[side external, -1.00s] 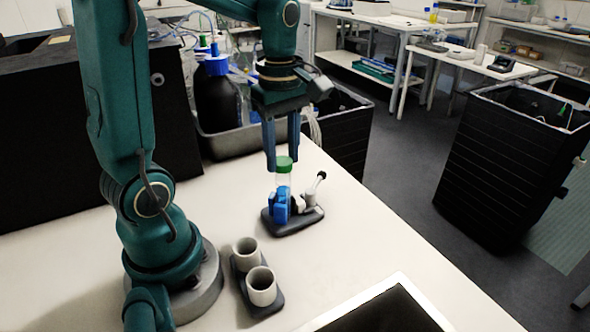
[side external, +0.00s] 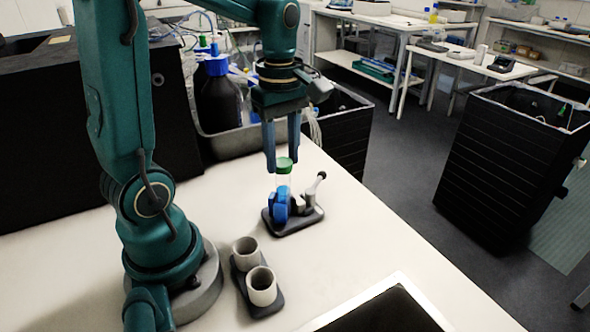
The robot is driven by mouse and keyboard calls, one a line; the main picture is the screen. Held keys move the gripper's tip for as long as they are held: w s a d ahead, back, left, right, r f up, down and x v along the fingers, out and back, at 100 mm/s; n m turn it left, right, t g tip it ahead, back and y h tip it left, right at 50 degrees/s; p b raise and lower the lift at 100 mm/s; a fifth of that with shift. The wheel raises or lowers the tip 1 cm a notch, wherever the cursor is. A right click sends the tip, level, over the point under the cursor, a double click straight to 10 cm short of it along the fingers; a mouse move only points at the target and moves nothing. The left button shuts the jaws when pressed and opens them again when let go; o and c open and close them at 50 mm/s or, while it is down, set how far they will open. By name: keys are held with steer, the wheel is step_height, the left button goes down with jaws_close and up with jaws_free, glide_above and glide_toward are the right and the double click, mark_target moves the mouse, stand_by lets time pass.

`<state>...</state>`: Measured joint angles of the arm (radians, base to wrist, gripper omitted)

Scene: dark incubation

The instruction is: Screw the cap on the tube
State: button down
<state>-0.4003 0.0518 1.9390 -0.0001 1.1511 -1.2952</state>
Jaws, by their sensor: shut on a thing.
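A clear tube (side external: 284,184) stands upright in a blue clamp (side external: 280,207) on a small dark base (side external: 293,226) in the middle of the white table. A green cap (side external: 284,165) sits at the top of the tube. My gripper (side external: 282,160) points straight down from above and is shut on the green cap, with one finger on its left and the other behind its right side. The threads and the exact seating of the cap are too small to tell. A lever with a dark tip (side external: 321,176) rises at the right of the clamp.
Two grey cups (side external: 262,287) stand in a dark holder nearer the front. A dark-topped panel with a pale rim (side external: 385,312) lies at the front edge. A grey tray (side external: 225,142) with a blue-capped dark bottle (side external: 217,95) stands behind. The table right of the clamp is clear.

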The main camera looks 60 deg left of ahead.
steer(key=shift+f, duration=0.3)
stand_by(0.6)
steer(key=shift+c, duration=1.9)
jaws_free()
steer(key=shift+c, duration=1.2)
